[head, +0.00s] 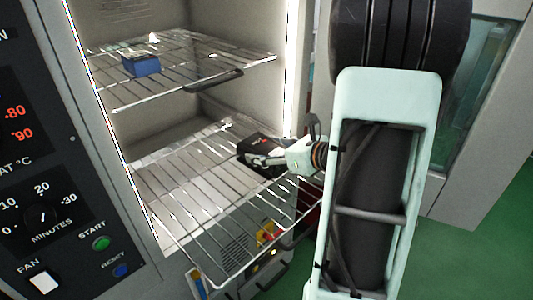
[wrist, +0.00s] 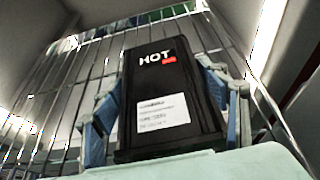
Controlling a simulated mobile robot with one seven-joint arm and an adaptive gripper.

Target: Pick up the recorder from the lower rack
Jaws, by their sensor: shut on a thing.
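The recorder (wrist: 160,75) is a black box with "HOT", a red mark and a white label on its face. In the wrist view it stands between the two fingers of my gripper (wrist: 165,105), which touch its left and right sides. In the head view the recorder (head: 262,148) is at the right part of the lower rack (head: 180,200), and my gripper (head: 270,158) is shut on it from the right. I cannot tell whether the recorder rests on the wires or is just above them. Its far side is hidden.
The chamber's side wall and lit right edge stand close to my gripper. A control panel (head: 50,190) is at left. The lower rack's left part is bare.

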